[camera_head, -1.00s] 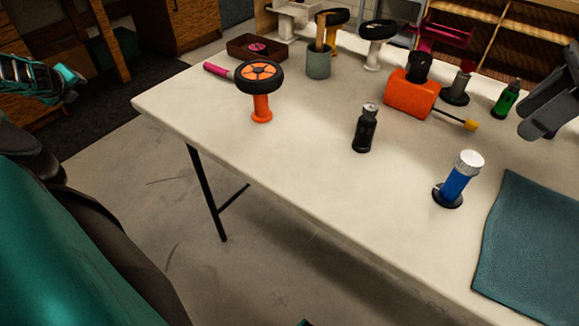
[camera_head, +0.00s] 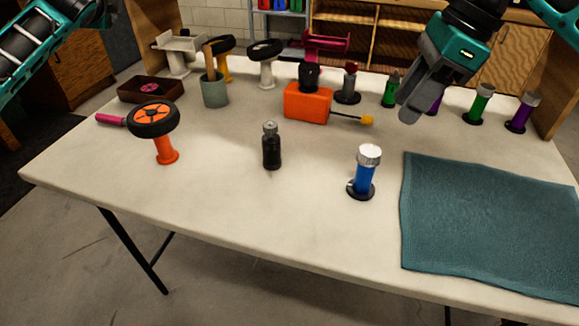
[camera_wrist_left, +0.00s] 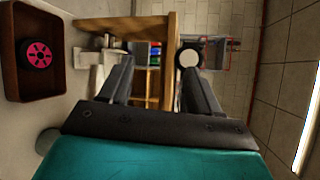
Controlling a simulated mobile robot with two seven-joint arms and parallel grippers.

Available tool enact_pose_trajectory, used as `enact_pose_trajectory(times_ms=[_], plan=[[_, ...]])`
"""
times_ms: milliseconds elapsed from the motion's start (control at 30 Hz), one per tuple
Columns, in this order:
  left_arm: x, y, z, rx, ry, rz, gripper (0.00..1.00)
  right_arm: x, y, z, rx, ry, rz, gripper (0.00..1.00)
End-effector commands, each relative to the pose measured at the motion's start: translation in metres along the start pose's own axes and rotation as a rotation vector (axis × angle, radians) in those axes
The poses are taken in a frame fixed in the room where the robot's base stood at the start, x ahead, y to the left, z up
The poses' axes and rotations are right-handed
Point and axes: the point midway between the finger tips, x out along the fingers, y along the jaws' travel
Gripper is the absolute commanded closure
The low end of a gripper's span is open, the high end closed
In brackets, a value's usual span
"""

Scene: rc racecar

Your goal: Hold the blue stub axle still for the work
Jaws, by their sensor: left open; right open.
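The blue stub axle (camera_head: 364,179) stands upright in a black round base on the table, with a silver knurled cap on top. My right gripper (camera_head: 408,112) hangs above the table behind and to the right of it, apart from it. It is open, with nothing seen between its fingers. My left arm enters at the top left of the head view, its gripper outside the picture. In the left wrist view my left gripper (camera_wrist_left: 156,75) shows two spread fingers and is open and empty. The blue stub axle does not show in that view.
A black bottle (camera_head: 271,147) and an orange stand with a wheel (camera_head: 154,119) stand left of the axle. A teal mat (camera_head: 490,225) lies to its right. An orange box (camera_head: 307,104), several coloured axles and a brown tray (camera_head: 150,91) line the back.

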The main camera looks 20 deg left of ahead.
Motion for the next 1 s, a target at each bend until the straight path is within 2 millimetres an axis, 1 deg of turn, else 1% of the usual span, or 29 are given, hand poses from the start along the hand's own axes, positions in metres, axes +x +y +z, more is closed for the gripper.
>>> enact_pose_trajectory(times_ms=[33, 100, 200, 300, 400, 467, 500, 567, 633, 767, 800, 867, 900, 967, 1000], plan=[[-0.012, -0.031, -0.009, -0.061, 0.005, -0.043, 0.37, 0.000, 0.000, 0.000, 0.000, 0.000, 0.000, 0.57], [-0.029, -0.066, -0.012, -0.140, -0.003, -0.087, 0.37, 0.000, 0.000, 0.000, 0.000, 0.000, 0.000, 0.57], [-0.053, -0.105, -0.008, -0.247, -0.017, -0.137, 0.37, 0.000, 0.000, 0.000, 0.000, 0.000, 0.000, 0.57], [-0.075, -0.132, -0.001, -0.338, -0.030, -0.172, 0.37, 0.000, 0.000, 0.000, 0.000, 0.000, 0.000, 0.57], [-0.096, -0.151, 0.005, -0.414, -0.041, -0.198, 0.37, 0.000, 0.000, 0.000, 0.000, 0.000, 0.000, 0.57], [-0.109, -0.159, 0.006, -0.448, -0.046, -0.209, 0.37, 0.000, 0.000, 0.000, 0.000, 0.000, 0.000, 0.57], [-0.118, -0.162, 0.003, -0.456, -0.049, -0.214, 0.37, 0.000, 0.000, 0.000, 0.000, 0.000, 0.000, 0.57], [-0.129, -0.163, -0.007, -0.435, -0.050, -0.216, 0.37, 0.000, 0.000, 0.000, 0.000, 0.000, 0.000, 0.57], [-0.137, -0.159, -0.029, -0.361, -0.044, -0.213, 0.37, 0.000, 0.000, 0.000, 0.000, 0.000, 0.000, 0.57], [-0.146, -0.146, -0.073, -0.193, -0.020, -0.209, 0.37, 0.000, 0.000, 0.000, 0.000, 0.000, 0.000, 0.57], [-0.149, -0.140, -0.088, -0.134, -0.009, -0.209, 0.37, 0.000, 0.000, 0.000, 0.000, 0.000, 0.000, 0.57], [-0.153, -0.130, -0.112, -0.040, 0.010, -0.209, 0.37, 0.000, 0.000, 0.000, 0.000, 0.000, 0.000, 0.57], [-0.157, -0.122, -0.130, 0.028, 0.026, -0.209, 0.37, 0.000, 0.000, 0.000, 0.000, 0.000, 0.000, 0.57], [-0.163, -0.107, -0.158, 0.139, 0.054, -0.211, 0.37, 0.000, 0.000, 0.000, 0.000, 0.000, 0.000, 0.57], [-0.168, -0.096, -0.177, 0.217, 0.076, -0.213, 0.37, 0.000, 0.000, 0.000, 0.000, 0.000, 0.000, 0.57]])
